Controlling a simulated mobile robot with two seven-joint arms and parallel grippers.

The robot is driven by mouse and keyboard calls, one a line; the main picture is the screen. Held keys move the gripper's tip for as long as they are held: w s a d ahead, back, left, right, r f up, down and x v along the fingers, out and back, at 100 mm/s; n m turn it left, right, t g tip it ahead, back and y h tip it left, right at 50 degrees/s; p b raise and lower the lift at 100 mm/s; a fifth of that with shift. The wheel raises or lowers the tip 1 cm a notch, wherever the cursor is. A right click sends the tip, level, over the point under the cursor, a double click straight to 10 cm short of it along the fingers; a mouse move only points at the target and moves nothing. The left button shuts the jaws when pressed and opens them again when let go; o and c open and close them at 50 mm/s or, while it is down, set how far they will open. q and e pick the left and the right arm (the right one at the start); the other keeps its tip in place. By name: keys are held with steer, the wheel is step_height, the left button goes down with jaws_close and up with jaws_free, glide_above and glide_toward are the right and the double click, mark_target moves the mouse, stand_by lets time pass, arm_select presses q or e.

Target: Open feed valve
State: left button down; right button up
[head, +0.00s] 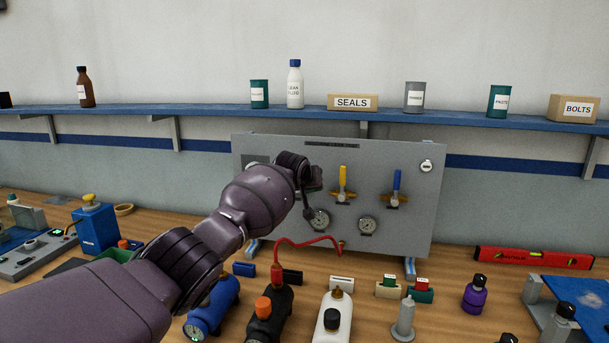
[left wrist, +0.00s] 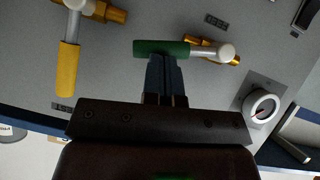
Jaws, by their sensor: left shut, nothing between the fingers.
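A grey upright panel (head: 395,240) stands on the bench in the head view. It carries a yellow lever valve (head: 342,185) and a blue lever valve (head: 397,188), both levers upright. In the left wrist view a green lever (left wrist: 148,47) on a brass valve body (left wrist: 205,47) lies crosswise, with the yellow lever (left wrist: 68,70) at right angles to it. My left gripper (left wrist: 165,62) is shut and empty, its fingertips at the green lever; I cannot tell whether they touch. My left arm hides the green lever in the head view. My right gripper is not in view.
Several bottles stand on the bench in front, including a white one (head: 335,312). A blue shelf (head: 200,112) runs above. A red level (head: 535,258) lies at right.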

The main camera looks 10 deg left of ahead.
arm_select(q)
steer(key=shift+w+d+f+y+p, duration=0.1)
steer(key=shift+d+f+y+p, duration=0.3)
steer(key=shift+f, duration=0.4)
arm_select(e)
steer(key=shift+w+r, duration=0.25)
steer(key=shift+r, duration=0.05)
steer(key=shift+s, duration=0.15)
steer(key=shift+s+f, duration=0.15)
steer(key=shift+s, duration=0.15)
